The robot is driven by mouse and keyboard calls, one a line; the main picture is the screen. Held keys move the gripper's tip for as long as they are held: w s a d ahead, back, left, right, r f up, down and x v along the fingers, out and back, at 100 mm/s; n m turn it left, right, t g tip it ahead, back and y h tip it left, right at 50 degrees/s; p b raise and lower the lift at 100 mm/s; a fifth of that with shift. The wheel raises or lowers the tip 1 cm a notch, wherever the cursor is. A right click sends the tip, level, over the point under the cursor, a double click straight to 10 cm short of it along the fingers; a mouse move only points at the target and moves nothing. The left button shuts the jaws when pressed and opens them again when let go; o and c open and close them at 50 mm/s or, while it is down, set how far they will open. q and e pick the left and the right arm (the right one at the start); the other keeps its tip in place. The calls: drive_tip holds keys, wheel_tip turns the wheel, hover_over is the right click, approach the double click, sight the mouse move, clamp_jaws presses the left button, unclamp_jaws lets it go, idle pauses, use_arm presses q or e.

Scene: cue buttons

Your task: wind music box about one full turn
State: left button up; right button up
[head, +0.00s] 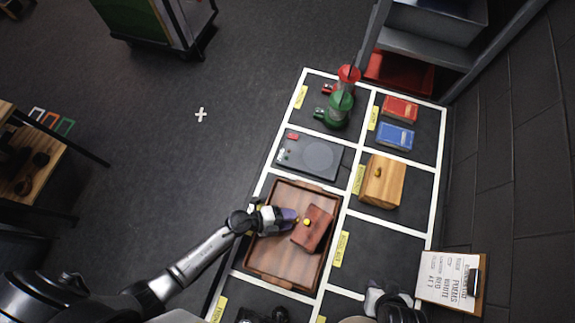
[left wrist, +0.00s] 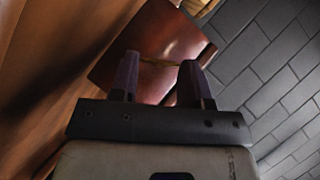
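The music box (head: 317,234) is a small red-brown box on the brown wooden tray (head: 258,262). It sits at an angle in the tray's right part. A gold key (head: 306,222) shows on its left side. My left gripper (head: 296,217) is over the tray, close beside the key. In the left wrist view its fingers (left wrist: 160,72) are apart, with the red-brown box (left wrist: 158,40) in front. A thin gold piece (left wrist: 162,63) shows between the fingertips; I see no clear grip on it. My right gripper (head: 388,303) is at the bottom edge, its fingers unclear.
White lines divide the mat into labelled cells. The cell right of the tray is bare. A wooden box (head: 383,184), a dark flat device (head: 310,155), red and green lanterns (head: 340,105), and red and blue boxes (head: 396,135) stand beyond. A clipboard (head: 449,278) lies at lower right.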

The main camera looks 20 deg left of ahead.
use_arm(q)
drive_tip(key=o, duration=0.4)
drive_tip(key=shift+o, duration=0.2)
drive_tip(key=v, duration=1.3)
drive_tip(key=shift+s+a+r, duration=0.2)
drive_tip(key=shift+s+a, duration=0.05)
